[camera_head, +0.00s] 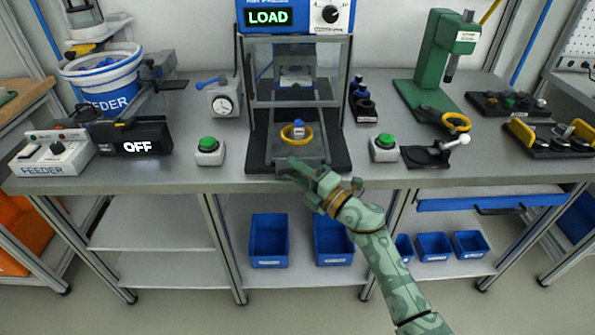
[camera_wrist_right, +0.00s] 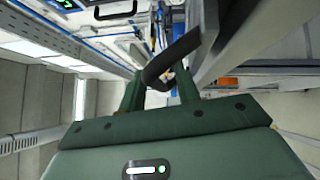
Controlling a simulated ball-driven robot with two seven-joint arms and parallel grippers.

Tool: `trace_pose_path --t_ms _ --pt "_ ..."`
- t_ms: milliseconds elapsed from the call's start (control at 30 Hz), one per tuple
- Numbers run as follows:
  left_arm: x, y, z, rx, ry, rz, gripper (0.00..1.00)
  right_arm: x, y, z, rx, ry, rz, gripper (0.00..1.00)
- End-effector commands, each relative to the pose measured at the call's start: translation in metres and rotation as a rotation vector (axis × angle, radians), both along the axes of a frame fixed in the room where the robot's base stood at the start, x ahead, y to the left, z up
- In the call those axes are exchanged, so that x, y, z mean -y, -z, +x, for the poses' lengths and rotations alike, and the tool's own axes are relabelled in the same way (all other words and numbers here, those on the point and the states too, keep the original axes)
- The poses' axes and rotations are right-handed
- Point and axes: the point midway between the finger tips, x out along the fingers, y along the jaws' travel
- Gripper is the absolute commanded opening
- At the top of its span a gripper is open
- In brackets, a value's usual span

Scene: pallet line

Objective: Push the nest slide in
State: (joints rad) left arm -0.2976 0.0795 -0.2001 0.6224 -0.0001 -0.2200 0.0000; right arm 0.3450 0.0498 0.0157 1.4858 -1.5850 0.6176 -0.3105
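The nest slide (camera_head: 268,150) is a dark plate at the front of the blue press, drawn out towards the table's front edge. A yellow ring (camera_head: 286,135) lies on it around a small blue and white part (camera_head: 298,127). My right gripper (camera_head: 304,169) is at the slide's front edge, fingers pointing towards it. In the right wrist view, its two green fingers (camera_wrist_right: 162,95) stand apart, with a curved black handle (camera_wrist_right: 182,50) across and between their tips. Whether they touch the handle I cannot tell. My left gripper is out of view.
The press display (camera_head: 268,17) reads LOAD. Green buttons stand left (camera_head: 208,145) and right (camera_head: 384,142) of the slide. A dial gauge (camera_head: 224,100) stands at the left. Blue bins (camera_head: 268,240) sit below.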

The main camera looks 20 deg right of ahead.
Motion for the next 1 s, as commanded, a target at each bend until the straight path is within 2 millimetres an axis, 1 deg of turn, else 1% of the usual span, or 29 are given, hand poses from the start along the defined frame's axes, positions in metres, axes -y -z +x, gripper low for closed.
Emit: trace_pose_path --t_ms 67,200,367,467,600,700,967,1000 --pt "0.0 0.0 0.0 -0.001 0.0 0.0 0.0 0.0 0.0 0.0 0.0 0.0 0.0 0.33" --pt "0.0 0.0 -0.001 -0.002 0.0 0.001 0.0 0.0 0.0 0.0 0.0 0.0 0.0 0.0" --pt "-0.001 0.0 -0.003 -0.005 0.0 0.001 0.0 0.001 0.001 0.001 0.0 0.0 -0.001 0.0" --pt "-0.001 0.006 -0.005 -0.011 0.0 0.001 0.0 0.004 0.003 0.012 0.001 -0.001 -0.003 0.0" --pt "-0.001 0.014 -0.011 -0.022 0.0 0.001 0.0 0.011 0.004 0.036 -0.001 -0.001 -0.003 0.0" --pt "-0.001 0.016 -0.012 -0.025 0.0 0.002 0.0 0.013 0.003 0.045 -0.002 0.001 -0.002 0.0" --pt "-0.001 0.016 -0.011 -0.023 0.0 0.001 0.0 0.014 0.001 0.046 -0.002 0.001 -0.002 0.0" --pt "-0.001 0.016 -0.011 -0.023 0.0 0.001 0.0 0.014 0.001 0.046 -0.002 0.002 -0.002 0.14"
